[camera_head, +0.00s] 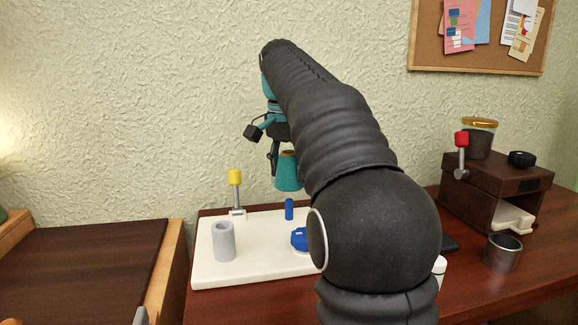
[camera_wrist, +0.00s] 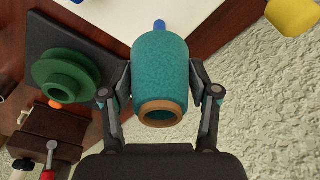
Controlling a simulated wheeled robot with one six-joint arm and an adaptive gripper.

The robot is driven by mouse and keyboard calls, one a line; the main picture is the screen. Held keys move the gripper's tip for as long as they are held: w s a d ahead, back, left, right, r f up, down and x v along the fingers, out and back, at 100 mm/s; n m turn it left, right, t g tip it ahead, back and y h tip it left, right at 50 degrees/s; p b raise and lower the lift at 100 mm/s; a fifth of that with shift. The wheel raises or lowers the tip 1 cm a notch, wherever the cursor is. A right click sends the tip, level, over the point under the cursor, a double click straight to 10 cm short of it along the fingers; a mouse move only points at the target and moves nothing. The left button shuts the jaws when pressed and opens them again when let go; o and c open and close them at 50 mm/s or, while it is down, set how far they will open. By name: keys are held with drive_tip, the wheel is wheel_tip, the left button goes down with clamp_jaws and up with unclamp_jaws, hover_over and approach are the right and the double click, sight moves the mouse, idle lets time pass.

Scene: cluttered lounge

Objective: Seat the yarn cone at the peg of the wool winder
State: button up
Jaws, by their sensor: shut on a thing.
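The yarn cone (camera_head: 288,174) is teal with a brown rim at its top. My gripper (camera_head: 276,150) is shut on it and holds it in the air, roughly upright. The wrist view shows the cone (camera_wrist: 160,60) between both fingers (camera_wrist: 160,78). The wool winder has a white base board (camera_head: 255,272) with an upright blue peg (camera_head: 289,210). In the head view the cone's lower end is just above the peg, apart from it. The peg's tip (camera_wrist: 159,24) shows past the cone's far end in the wrist view; the rest is hidden.
The board also bears a grey cylinder (camera_head: 224,242), a yellow-topped lever (camera_head: 235,185) and a blue knob (camera_head: 299,239), partly hidden by my arm. A brown box with a red-knobbed crank (camera_head: 480,190) and a metal cup (camera_head: 503,253) stand right. A green spool (camera_wrist: 66,75) lies on a dark mat.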

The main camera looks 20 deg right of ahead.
sight(289, 199)
drive_tip(key=shift+f+b, duration=0.55)
drive_tip(key=shift+f, duration=0.55)
drive_tip(key=shift+p, duration=0.85)
idle(1.0)
drive_tip(key=shift+f+b, duration=1.7)
drive_tip(key=shift+f, duration=1.25)
drive_tip(key=o, duration=1.3)
drive_tip(key=r, duration=0.8)
drive_tip(key=a+r, duration=0.1)
drive_tip(key=r, duration=0.3)
drive_tip(key=shift+s+a, duration=0.1)
drive_tip(key=shift+s, duration=0.3)
